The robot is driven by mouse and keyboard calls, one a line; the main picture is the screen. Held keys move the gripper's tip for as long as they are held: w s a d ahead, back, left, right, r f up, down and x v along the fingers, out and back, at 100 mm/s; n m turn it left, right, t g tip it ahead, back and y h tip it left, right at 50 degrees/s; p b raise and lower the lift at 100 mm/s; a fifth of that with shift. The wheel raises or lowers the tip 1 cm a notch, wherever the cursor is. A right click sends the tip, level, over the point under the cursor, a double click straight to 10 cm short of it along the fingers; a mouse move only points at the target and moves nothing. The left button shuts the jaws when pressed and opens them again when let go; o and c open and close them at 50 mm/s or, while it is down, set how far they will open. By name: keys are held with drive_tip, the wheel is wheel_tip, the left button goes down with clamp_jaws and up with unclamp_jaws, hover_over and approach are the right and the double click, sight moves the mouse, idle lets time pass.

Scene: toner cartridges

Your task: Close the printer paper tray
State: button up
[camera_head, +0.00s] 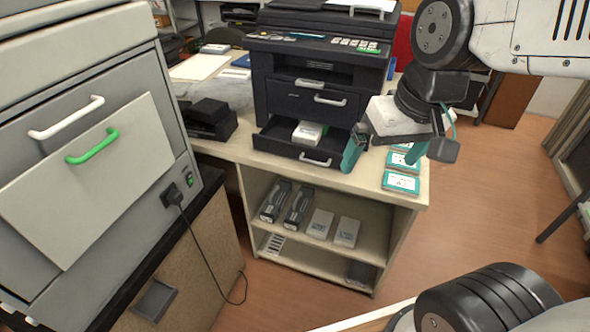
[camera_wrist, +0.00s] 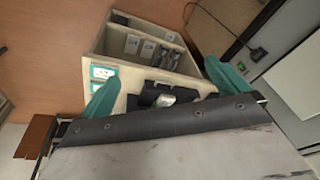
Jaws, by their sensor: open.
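The black printer (camera_head: 318,85) stands on the pale counter. Its lowest drawer, the paper tray (camera_head: 270,139), is pulled out toward the front, with a light grey handle (camera_head: 315,160) on its face. A white item (camera_head: 307,132) lies inside the tray. My gripper (camera_head: 382,153), with teal fingers, is open and empty at the right of the tray. Its left finger appears close to the tray's front right corner; I cannot tell whether they touch.
Teal-and-white boxes (camera_head: 401,182) lie on the counter (camera_head: 355,180) by my gripper. Shelves below hold black cartridges (camera_head: 298,207) and light boxes (camera_head: 320,224). A grey cabinet (camera_head: 90,95) with white and green handles stands at left. The floor in front is open.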

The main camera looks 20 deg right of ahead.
drive_tip(key=w+a+f+m+t, duration=0.2)
drive_tip(key=w+a+f, duration=0.15)
drive_tip(key=w, duration=0.55)
drive_tip(key=w+a+f+m+t, duration=0.1)
drive_tip(key=w+a+f+t, duration=0.3)
drive_tip(key=w, duration=0.5)
drive_tip(key=w+a+f+m+t, duration=0.1)
drive_tip(key=w+a+f+m, duration=0.1)
drive_tip(key=w+f, duration=0.55)
drive_tip(key=w+d+f+m+t+h, duration=0.2)
drive_tip(key=w+f+h, duration=0.35)
drive_tip(key=f, duration=0.35)
drive_tip(key=s+d+f+t+h, duration=0.3)
drive_tip(key=s+f+h, duration=0.2)
drive_tip(key=h, duration=0.1)
drive_tip(key=x, duration=0.6)
drive_tip(key=shift+w+d+f, duration=0.1)
drive_tip(key=shift+w+d, duration=0.1)
drive_tip(key=shift+d, duration=0.05)
